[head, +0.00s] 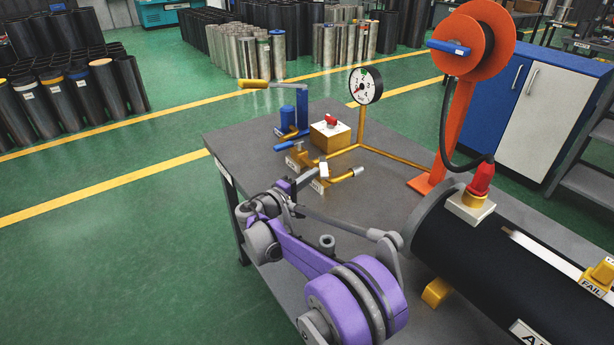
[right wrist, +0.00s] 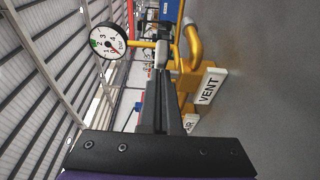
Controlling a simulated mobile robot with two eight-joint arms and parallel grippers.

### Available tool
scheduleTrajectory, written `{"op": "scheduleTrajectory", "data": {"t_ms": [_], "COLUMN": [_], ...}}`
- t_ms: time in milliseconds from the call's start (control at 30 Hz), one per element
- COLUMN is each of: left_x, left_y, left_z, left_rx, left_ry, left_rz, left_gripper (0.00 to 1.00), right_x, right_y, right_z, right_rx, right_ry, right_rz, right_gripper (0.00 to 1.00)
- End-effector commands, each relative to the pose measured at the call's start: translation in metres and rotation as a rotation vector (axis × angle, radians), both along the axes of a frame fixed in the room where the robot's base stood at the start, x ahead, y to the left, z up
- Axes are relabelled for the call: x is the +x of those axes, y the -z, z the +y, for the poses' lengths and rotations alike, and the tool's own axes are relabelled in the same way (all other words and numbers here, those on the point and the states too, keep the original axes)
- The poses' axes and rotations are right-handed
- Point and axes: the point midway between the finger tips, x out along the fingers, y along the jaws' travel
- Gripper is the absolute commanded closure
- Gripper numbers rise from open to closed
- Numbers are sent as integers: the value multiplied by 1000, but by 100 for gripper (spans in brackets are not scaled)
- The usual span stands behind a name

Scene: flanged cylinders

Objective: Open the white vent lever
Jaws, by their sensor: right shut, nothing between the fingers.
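The white vent lever (head: 323,170) is a small white handle on the brass pipework, above the label block marked VENT (head: 319,186). In the right wrist view the white lever (right wrist: 161,54) lies just beyond my fingertips, with the VENT label (right wrist: 208,87) to its right. My right gripper (head: 312,170) is shut and empty, with its tips close beside the lever. In the right wrist view its dark fingers (right wrist: 160,72) are together; I cannot tell whether they touch the lever. My left gripper is not in view.
A second label block (head: 296,164), a yellow box with a red knob (head: 330,134), a blue hand pump (head: 298,108) and a pressure gauge (head: 365,86) stand close by. An orange reel stand (head: 450,130) and a black flanged cylinder (head: 490,265) are on the right. The grey tabletop (head: 385,205) is partly clear.

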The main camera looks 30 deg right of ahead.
Motion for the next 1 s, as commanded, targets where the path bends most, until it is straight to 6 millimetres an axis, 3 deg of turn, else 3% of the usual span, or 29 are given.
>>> {"op": "scheduleTrajectory", "data": {"t_ms": [333, 1000], "left_x": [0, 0], "left_y": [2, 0], "left_z": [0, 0], "left_rx": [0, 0], "left_ry": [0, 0], "left_rz": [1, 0], "left_gripper": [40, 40], "right_x": [-22, -31], "right_y": [0, 0], "right_z": [-21, -41], "right_rx": [0, 0], "right_ry": [-288, -289], "right_rz": [1, 0], "right_gripper": [100, 100]}}
